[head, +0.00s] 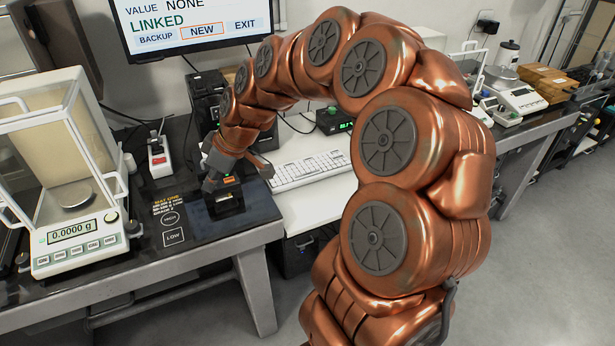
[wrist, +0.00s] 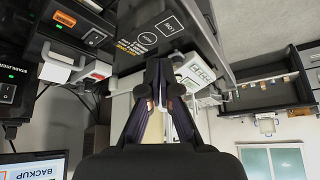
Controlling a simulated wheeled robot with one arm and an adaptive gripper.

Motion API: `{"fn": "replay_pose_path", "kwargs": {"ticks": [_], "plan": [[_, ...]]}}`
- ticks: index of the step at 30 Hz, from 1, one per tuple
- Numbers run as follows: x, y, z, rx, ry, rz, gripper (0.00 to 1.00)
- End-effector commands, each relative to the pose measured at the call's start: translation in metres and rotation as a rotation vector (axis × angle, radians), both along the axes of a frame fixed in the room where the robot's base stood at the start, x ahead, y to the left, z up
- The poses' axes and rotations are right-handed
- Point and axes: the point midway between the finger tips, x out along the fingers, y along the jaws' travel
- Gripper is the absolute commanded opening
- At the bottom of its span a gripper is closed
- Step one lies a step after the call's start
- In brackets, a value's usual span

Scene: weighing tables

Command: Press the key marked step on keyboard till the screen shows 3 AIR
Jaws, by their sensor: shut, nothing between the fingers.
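The white keyboard (head: 305,170) lies on the lower light table right of the black weighing table; its key labels are too small to read, so I cannot pick out the step key. The screen (head: 195,22) at the top shows VALUE NONE, LINKED, and BACKUP, NEW, EXIT, with NEW framed; its top is cut off. My gripper (head: 208,188) is left of the keyboard, over the black table by a small black device, apart from the keys. In the wrist view my gripper (wrist: 160,98) has its fingers together, with nothing visible held.
A balance (head: 75,235) reading 0.0000 g stands at left. The small black device (head: 225,203) stands near the table edge. A black box with green digits (head: 335,120) is behind the keyboard.

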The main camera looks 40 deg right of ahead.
Motion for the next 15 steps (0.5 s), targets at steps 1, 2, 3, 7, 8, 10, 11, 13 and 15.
{"fn": "replay_pose_path", "kwargs": {"ticks": [1, 2, 3, 7, 8, 10, 11, 13, 15], "plan": [[0.014, -0.017, -0.006, -0.001, -0.033, -0.004, 0.0], [0.021, -0.026, -0.007, -0.005, -0.055, -0.003, 0.0], [0.029, -0.038, -0.01, -0.013, -0.082, 0.0, 0.0], [0.055, -0.083, -0.019, -0.047, -0.167, -0.006, 0.0], [0.06, -0.095, -0.021, -0.058, -0.185, -0.009, 0.0], [0.069, -0.119, -0.028, -0.08, -0.22, -0.015, 0.0], [0.072, -0.13, -0.032, -0.09, -0.232, -0.017, 0.0], [0.079, -0.157, -0.038, -0.122, -0.265, -0.028, 0.0], [0.084, -0.184, -0.045, -0.154, -0.295, -0.042, 0.0]]}}
